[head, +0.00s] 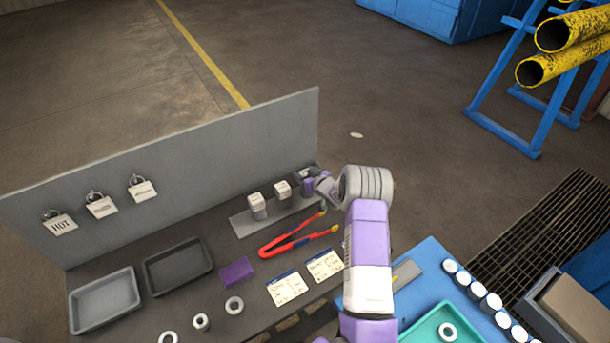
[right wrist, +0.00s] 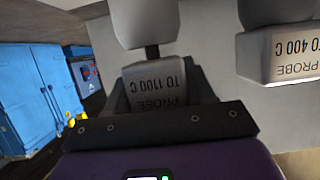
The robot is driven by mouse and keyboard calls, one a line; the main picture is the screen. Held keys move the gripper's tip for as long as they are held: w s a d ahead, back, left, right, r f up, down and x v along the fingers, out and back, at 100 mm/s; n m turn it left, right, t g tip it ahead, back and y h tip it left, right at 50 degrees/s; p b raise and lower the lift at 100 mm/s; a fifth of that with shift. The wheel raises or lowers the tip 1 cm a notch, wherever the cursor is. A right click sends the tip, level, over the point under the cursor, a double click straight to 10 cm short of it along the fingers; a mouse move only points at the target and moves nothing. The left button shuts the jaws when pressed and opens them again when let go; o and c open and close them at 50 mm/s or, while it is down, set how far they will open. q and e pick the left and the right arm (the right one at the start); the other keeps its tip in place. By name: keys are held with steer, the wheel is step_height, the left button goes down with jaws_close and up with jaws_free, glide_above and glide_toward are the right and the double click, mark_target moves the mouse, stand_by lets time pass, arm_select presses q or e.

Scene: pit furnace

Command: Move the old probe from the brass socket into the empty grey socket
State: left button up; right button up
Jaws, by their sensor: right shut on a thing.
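My right gripper (head: 313,184) is at the right end of a grey socket strip (head: 240,226) by the upright panel. In the right wrist view its dark fingers (right wrist: 160,95) are shut on a grey probe marked "PROBE TO 1100 C" (right wrist: 158,80). A pale block (right wrist: 146,22) joined by a dark stem shows above it in that view. A second probe marked "TO 400 C" (right wrist: 280,55) is beside it, apart from the fingers. Two pale-topped pieces (head: 257,203) (head: 282,188) stand upright on the strip. Brass and empty grey sockets cannot be told apart. My left gripper is out of view.
Red tongs (head: 295,241) lie in front of the strip, near two printed cards (head: 287,287) and a purple block (head: 236,272). Two trays (head: 105,302) (head: 178,268) are at left. A teal tray (head: 413,333) is at right.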

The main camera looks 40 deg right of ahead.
steer(key=shift+f+b, duration=0.6)
steer(key=o, duration=0.9)
steer(key=shift+r, duration=0.1)
steer(key=shift+c, duration=0.2)
steer(key=shift+p+v, duration=0.65)
steer(key=shift+v, duration=0.85)
steer(key=p+v, duration=0.2)
steer(key=v, duration=0.6)
steer(key=shift+r, duration=0.1)
